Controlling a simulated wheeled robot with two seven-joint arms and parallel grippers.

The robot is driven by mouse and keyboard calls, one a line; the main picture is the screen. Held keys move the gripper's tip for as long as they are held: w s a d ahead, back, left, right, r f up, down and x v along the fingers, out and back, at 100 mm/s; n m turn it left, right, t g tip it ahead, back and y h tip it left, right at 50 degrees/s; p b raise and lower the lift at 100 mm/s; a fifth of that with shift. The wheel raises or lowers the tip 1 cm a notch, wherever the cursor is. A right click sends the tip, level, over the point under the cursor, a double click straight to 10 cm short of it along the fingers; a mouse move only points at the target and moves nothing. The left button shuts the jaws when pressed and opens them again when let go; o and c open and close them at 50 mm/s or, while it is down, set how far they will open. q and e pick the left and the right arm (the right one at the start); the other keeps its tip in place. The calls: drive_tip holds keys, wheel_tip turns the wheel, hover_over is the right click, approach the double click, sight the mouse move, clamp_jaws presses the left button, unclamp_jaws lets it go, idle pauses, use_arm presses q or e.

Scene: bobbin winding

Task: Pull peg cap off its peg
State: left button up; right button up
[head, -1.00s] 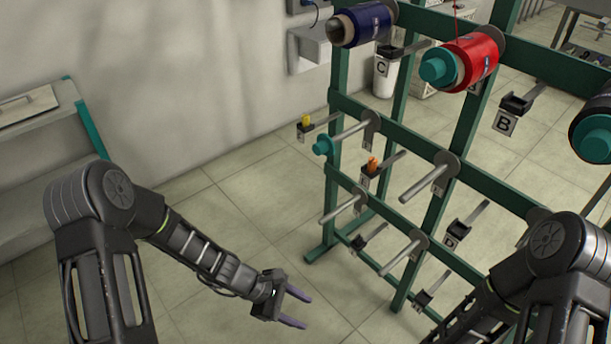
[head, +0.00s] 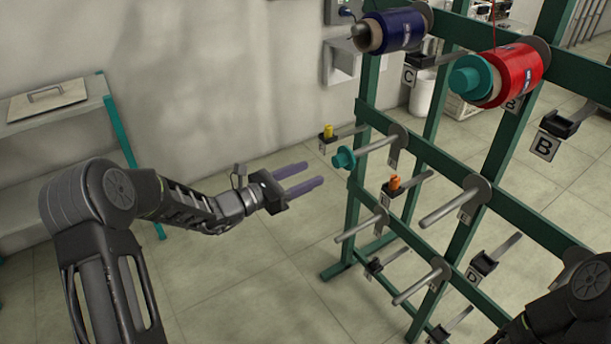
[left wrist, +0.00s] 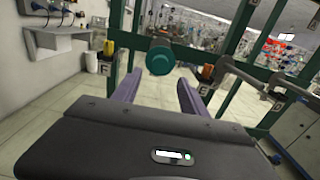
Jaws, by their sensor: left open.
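A teal peg cap (head: 343,157) sits on the near end of a bare grey peg (head: 372,146) on the green rack. In the left wrist view the cap (left wrist: 159,60) shows ahead, beyond and between the fingertips. My left gripper (head: 308,176) is open and empty, a short way to the left of the cap and not touching it; its purple fingers point toward the rack. My right arm (head: 575,300) shows at the lower right, but its gripper is out of the picture.
The green rack (head: 451,165) carries several bare pegs, small labelled holders, a blue spool (head: 392,30) and a red spool (head: 505,75) with a teal cap. Yellow (head: 328,131) and orange (head: 394,183) pieces sit in holders near the peg. A shelf (head: 50,125) stands left; floor below my gripper is clear.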

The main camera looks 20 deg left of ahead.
sight(335, 163)
use_arm(q)
drive_tip(key=shift+w+d, duration=0.1)
drive_tip(key=b+x, duration=0.1)
drive_tip(key=x, duration=0.6)
drive_tip(key=shift+f+b, duration=0.15)
drive_tip(key=shift+b, duration=0.2)
drive_tip(key=shift+x, duration=0.85)
drive_tip(key=shift+c, duration=0.2)
clamp_jaws()
drive_tip(key=shift+b, duration=0.4)
